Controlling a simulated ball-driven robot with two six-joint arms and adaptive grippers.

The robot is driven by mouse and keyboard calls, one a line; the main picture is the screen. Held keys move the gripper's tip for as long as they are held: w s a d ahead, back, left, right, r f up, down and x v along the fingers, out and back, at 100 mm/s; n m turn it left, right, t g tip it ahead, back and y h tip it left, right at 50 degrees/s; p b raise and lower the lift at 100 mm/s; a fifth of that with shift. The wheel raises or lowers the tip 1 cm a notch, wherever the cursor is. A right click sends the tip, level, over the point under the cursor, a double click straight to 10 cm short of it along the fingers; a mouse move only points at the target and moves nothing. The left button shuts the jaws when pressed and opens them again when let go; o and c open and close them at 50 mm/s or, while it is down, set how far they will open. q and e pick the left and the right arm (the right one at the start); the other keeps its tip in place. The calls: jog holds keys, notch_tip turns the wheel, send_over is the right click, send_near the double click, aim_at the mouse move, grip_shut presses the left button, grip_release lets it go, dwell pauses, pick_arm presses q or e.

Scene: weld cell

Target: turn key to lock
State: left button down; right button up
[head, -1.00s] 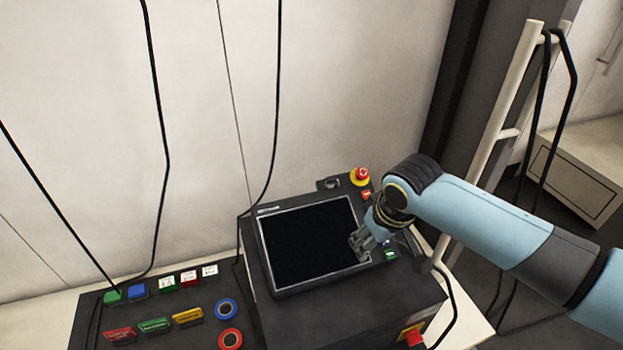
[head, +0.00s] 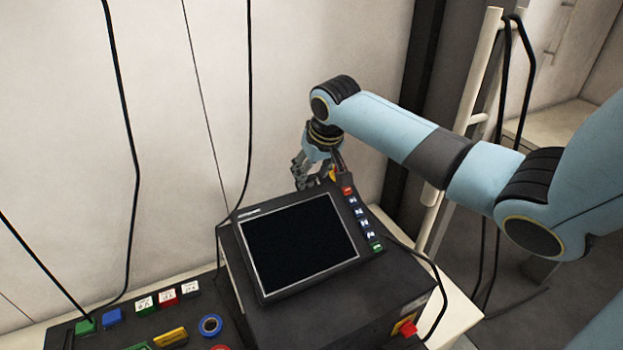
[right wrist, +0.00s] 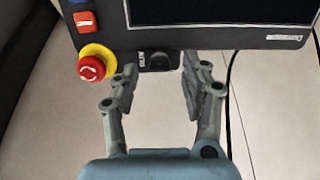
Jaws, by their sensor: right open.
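The key switch (right wrist: 159,61) is a small dark block with a white label at the edge of the control panel in the right wrist view. A separate key cannot be made out on it. My right gripper (right wrist: 160,74) is open, with a finger on each side of the key switch; contact cannot be told. In the head view my right gripper (head: 300,180) is at the panel's far edge and hides the key switch. The panel carries a dark screen (head: 298,243). My left gripper is not in view.
A red emergency-stop button on a yellow ring (right wrist: 93,66) sits close beside one finger. A column of buttons (head: 361,213) runs along the screen's right side. Black cables hang near the pale wall (head: 330,40). A lower desk with coloured buttons (head: 170,337) stands at left.

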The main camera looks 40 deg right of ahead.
jog(key=shift+w+f, duration=0.15)
jog(key=shift+f, duration=0.3)
jog(key=shift+c, duration=0.2)
grip_shut()
